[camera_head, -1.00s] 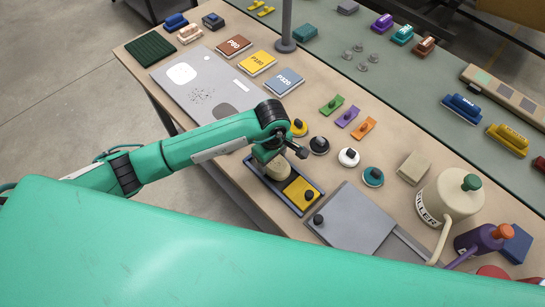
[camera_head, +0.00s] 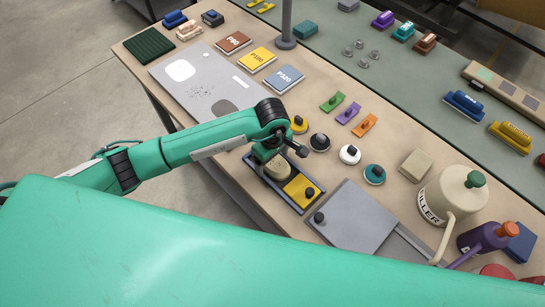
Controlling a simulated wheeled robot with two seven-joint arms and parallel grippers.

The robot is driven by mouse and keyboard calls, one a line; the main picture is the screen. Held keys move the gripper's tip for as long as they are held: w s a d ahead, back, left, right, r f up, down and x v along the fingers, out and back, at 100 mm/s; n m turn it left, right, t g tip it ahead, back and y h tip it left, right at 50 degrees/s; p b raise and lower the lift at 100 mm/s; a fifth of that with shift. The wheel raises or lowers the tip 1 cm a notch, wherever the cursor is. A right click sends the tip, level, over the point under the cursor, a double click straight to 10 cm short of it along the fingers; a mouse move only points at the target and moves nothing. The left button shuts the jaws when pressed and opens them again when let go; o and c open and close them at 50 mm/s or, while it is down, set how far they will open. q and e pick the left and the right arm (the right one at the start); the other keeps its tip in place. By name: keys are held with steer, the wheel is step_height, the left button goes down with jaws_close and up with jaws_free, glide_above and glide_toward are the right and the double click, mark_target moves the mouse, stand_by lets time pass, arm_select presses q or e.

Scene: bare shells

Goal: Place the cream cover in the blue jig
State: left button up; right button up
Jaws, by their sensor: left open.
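The blue jig (camera_head: 312,207) is a long dark blue-grey tray near the table's front edge. A rounded cream cover (camera_head: 278,168) is in its left part, below my left gripper (camera_head: 268,155). My left gripper is open, just above and beside the cream cover. The wrist partly hides the fingers and the jig's far left end. I cannot tell whether the cover sits fully flat. My right gripper is not in view.
Several knobbed discs, such as the white one (camera_head: 349,154), stand just behind the jig. A grey plate (camera_head: 352,222) lies to its right. A cream filler can (camera_head: 452,195) and a purple can (camera_head: 484,240) stand farther right. A grey pole (camera_head: 286,25) rises at the back.

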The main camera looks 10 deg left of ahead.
mark_target(273, 160)
arm_select(q)
steer(key=shift+r+p, duration=0.5)
steer(key=shift+p, duration=0.15)
steer(key=shift+r+p, duration=0.4)
steer(key=shift+p, duration=0.05)
steer(key=shift+w+r+b, duration=0.1)
steer(key=shift+r+b, duration=0.5)
steer(key=shift+b, duration=0.4)
step_height(273, 160, up, 10)
steer(key=b, duration=0.3)
